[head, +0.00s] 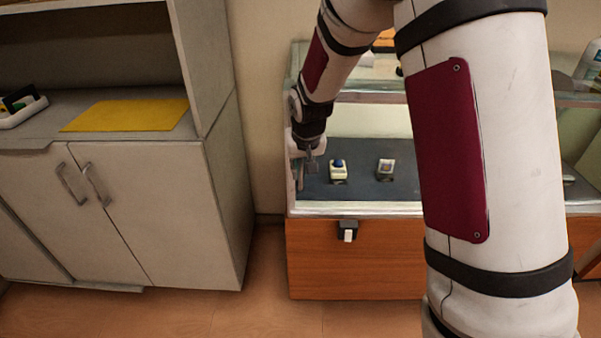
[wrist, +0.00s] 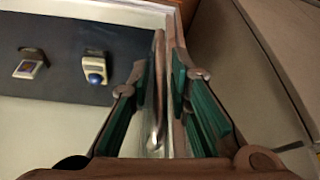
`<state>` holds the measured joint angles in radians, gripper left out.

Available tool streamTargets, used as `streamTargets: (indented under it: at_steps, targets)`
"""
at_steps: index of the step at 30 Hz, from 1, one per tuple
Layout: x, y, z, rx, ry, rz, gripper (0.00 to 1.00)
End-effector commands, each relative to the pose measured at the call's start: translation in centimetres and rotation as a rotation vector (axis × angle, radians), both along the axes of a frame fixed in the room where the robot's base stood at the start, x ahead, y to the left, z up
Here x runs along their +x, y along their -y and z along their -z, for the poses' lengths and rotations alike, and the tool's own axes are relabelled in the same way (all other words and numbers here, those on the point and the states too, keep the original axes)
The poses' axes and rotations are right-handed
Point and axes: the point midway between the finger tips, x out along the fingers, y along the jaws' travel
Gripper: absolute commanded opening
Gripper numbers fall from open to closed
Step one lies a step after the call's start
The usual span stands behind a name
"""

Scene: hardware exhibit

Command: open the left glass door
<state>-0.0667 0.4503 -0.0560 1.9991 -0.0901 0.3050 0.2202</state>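The display case has a glazed upper part over a wooden base (head: 350,258). Its left glass front (head: 362,150) is clear and hard to see; I cannot make out a gap at its edge. My gripper (head: 307,168) is at the case's front left corner. In the wrist view my gripper (wrist: 164,82) has its two green-padded fingers apart. Contact with the left finger cannot be told. My arm hides the middle of the case.
Inside the case, a device with a blue button (head: 338,170) and another small device (head: 385,168) sit on a dark mat. A grey cabinet (head: 165,210) stands left, across a narrow gap. A black-and-white latch (head: 348,231) protrudes from the wooden base. Floor (head: 235,318) in front is clear.

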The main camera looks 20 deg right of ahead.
Motion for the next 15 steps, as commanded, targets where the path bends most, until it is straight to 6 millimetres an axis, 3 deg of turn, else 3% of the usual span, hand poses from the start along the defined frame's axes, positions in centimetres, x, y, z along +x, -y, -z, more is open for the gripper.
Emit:
streamTargets:
  at_steps: [6, 15]
  targets:
    - [0.8, 0.1, 1.8, 0.0, 0.001, 0.0, 0.18]
    - [0.9, 0.1, 2.1, 0.0, 0.001, 0.0, 0.18]
